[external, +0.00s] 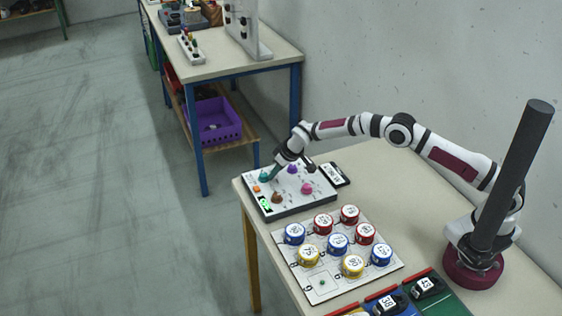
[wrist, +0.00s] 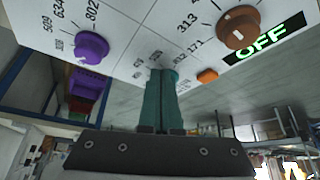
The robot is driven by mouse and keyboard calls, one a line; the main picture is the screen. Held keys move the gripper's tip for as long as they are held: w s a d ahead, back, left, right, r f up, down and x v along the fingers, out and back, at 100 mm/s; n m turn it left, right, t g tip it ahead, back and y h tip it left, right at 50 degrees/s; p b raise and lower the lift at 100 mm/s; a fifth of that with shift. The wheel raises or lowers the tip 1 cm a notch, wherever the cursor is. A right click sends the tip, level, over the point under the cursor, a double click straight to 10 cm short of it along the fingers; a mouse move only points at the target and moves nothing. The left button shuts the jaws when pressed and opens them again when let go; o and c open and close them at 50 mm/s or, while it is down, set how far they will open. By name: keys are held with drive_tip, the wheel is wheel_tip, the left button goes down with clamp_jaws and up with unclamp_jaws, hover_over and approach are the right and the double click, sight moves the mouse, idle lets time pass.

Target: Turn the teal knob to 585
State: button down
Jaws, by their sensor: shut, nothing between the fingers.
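The teal knob (external: 264,177) is at the far left corner of the white control panel (external: 288,208). My gripper (external: 269,175) is at this knob, its fingers angled down towards the panel. In the wrist view, my teal fingers (wrist: 162,75) are together and reach the panel, with small dial numbers around their tips. They cover most or all of the teal knob there, so its pointer and setting cannot be read. I cannot tell whether the fingertips touch the knob.
The panel also has a purple knob (wrist: 90,47), a brown knob (wrist: 238,27), a pink knob (external: 307,188), an orange button (wrist: 207,76) and a green OFF display (wrist: 265,40). A black device (external: 333,175) lies beside it. A board with coloured round pieces (external: 337,243) is nearer.

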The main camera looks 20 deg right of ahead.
drive_tip(key=shift+s+a, duration=0.2)
drive_tip(key=shift+a, duration=0.15)
idle(0.3)
drive_tip(key=shift+s+a, duration=0.2)
drive_tip(key=shift+a, duration=0.1)
drive_tip(key=shift+a, duration=0.25)
idle(0.3)
drive_tip(key=shift+s, duration=0.35)
wheel_tip(320, 180, up, 6)
drive_tip(key=shift+d, duration=0.1)
drive_tip(key=f, duration=0.2)
drive_tip(key=w+d+f, duration=0.1)
drive_tip(key=f, duration=0.1)
drive_tip(key=d+f, duration=0.1)
drive_tip(key=f, duration=0.1)
drive_tip(key=shift+w, duration=0.15)
idle(0.3)
